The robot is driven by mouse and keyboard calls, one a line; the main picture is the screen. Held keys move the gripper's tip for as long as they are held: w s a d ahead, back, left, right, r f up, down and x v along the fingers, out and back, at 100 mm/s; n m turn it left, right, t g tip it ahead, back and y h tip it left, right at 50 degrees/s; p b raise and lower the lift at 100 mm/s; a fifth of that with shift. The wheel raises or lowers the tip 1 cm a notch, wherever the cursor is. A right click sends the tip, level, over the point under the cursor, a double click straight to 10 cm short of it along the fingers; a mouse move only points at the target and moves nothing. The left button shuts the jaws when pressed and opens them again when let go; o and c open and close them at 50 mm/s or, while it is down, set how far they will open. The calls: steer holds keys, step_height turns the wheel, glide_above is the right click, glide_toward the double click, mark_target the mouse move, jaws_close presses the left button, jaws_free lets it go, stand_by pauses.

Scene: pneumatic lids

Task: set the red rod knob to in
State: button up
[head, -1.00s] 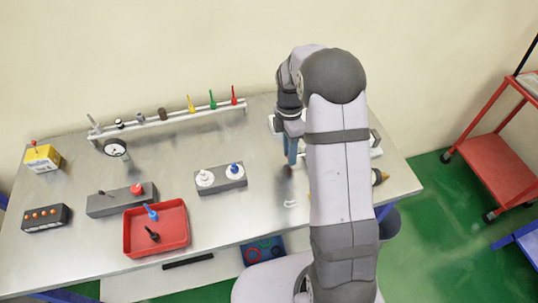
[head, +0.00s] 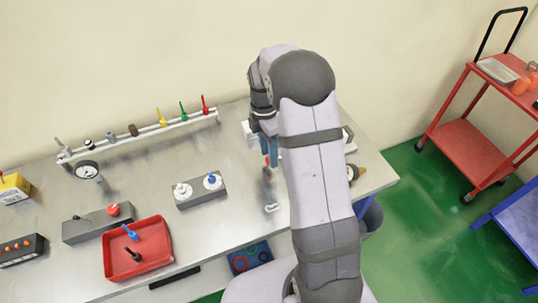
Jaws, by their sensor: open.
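My gripper (head: 269,152), with blue fingers, points down over the right half of the steel bench and is open. A small red part (head: 267,160) shows at its fingertips; it may be the red rod knob, but it is too small and covered to be sure. I cannot tell whether the fingers touch it or how far it stands out. A pale fixture (head: 249,131) behind the gripper is mostly hidden by my arm.
A grey block with white and blue knobs (head: 200,191) stands left of my gripper. A red tray (head: 138,248) and a grey box with a red button (head: 113,209) lie farther left. A rail (head: 140,136) with coloured pegs runs along the back. A red cart (head: 465,150) stands right.

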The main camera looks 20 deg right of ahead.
step_height(320, 180, up, 6)
steer(key=b, duration=0.1)
steer(key=shift+w, duration=0.45)
